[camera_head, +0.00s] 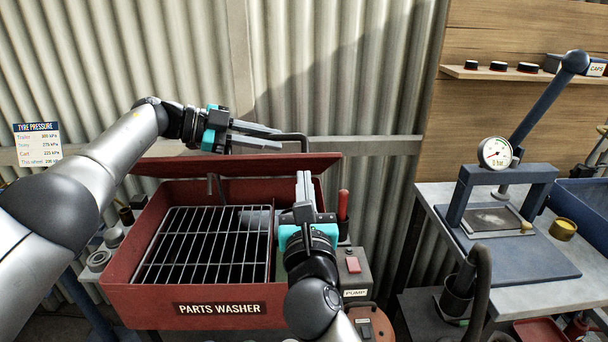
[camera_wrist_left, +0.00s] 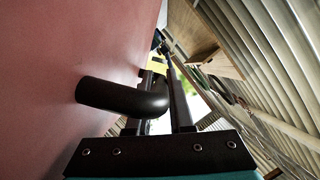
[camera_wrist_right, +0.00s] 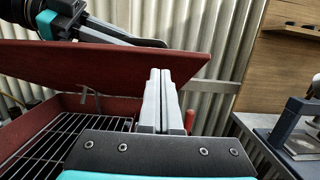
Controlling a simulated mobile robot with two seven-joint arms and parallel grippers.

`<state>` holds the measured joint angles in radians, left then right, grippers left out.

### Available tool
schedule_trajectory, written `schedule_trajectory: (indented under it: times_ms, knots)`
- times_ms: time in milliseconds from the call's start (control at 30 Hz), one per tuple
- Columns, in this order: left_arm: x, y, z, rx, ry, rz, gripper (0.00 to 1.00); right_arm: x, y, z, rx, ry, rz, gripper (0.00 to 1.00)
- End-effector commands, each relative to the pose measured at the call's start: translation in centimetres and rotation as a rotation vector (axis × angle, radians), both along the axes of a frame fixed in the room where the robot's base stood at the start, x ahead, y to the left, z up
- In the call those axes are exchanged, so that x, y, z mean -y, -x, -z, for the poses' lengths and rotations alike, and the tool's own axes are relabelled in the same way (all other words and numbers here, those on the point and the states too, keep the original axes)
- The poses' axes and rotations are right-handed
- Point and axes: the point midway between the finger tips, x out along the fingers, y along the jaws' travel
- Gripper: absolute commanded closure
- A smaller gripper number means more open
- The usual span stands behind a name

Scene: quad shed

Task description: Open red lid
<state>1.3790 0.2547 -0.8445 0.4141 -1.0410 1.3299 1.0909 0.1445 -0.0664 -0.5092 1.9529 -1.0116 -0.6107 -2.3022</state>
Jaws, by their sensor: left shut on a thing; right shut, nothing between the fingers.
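The red lid (camera_head: 235,166) of the parts washer is raised and seen nearly edge-on above the back of the red tub (camera_head: 120,283). It spans the right wrist view (camera_wrist_right: 95,70) and fills the left of the left wrist view (camera_wrist_left: 75,60). My left gripper (camera_head: 278,132) is shut on the lid's black bar handle (camera_head: 298,137), whose bent end shows between the fingers in the left wrist view (camera_wrist_left: 120,95). My right gripper (camera_head: 304,180) is shut and empty, pointing up in front of the lid's right part; it also shows in the right wrist view (camera_wrist_right: 160,77).
A wire grate (camera_head: 205,245) lies inside the tub. A red-handled tool (camera_head: 343,204) and a grey pump box (camera_head: 353,268) stand at the tub's right. A press with a gauge (camera_head: 495,153) stands on the right bench. Corrugated wall (camera_head: 385,80) is close behind.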

Motion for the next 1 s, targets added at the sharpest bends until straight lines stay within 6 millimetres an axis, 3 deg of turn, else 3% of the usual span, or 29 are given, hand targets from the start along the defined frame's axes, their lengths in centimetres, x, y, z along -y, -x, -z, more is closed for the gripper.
schedule_trajectory:
  times_ms: [200,567,1000]
  knots:
    - [0.0,-0.1,-0.4,0.004,0.007,-0.002,1.0,0.0,-0.8,-1.2,-0.001,-0.001,0.0,1.0]
    - [0.0,-0.1,-0.4,0.004,0.007,-0.001,1.0,0.0,-0.9,-1.3,-0.002,0.0,0.0,1.0]
    - [0.1,0.2,0.2,-0.005,-0.002,0.008,1.0,0.1,-2.4,-3.7,0.004,0.0,0.003,1.0]
